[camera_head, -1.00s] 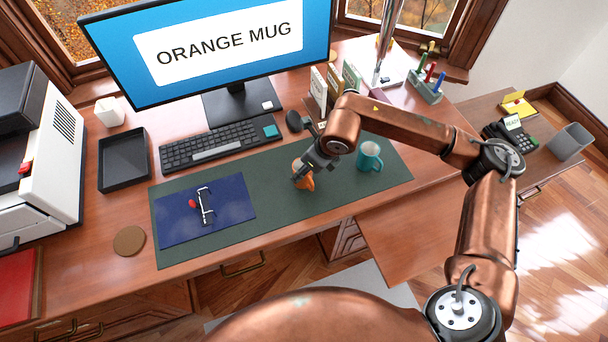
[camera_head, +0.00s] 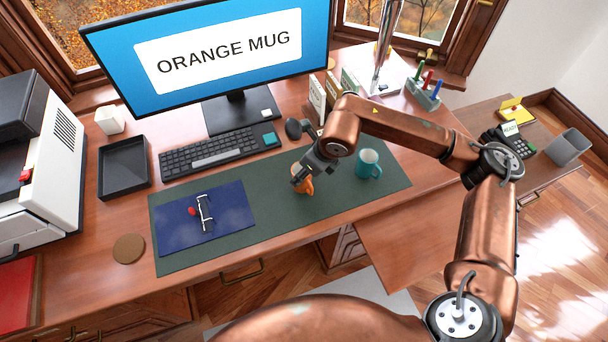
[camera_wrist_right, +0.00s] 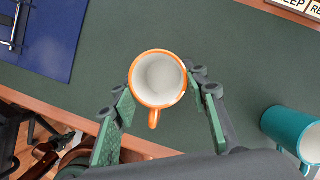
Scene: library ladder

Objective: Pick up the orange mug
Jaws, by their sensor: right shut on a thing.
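The orange mug (camera_head: 304,186) is upright at the front part of the green desk mat (camera_head: 270,207), partly hidden by my right gripper (camera_head: 302,174) in the head view. In the right wrist view the mug (camera_wrist_right: 158,80) shows from above, with a white inside, an orange rim and its handle toward the bottom of the picture. My right gripper (camera_wrist_right: 163,98) has one finger on each side of the mug and is shut on it. I cannot tell whether the mug touches the mat. My left gripper is not in view.
A teal mug (camera_head: 368,164) stands close by on the right; it also shows in the wrist view (camera_wrist_right: 292,133). The keyboard (camera_head: 215,148) and monitor (camera_head: 215,50) stand behind. The mat between folder and mug is clear.

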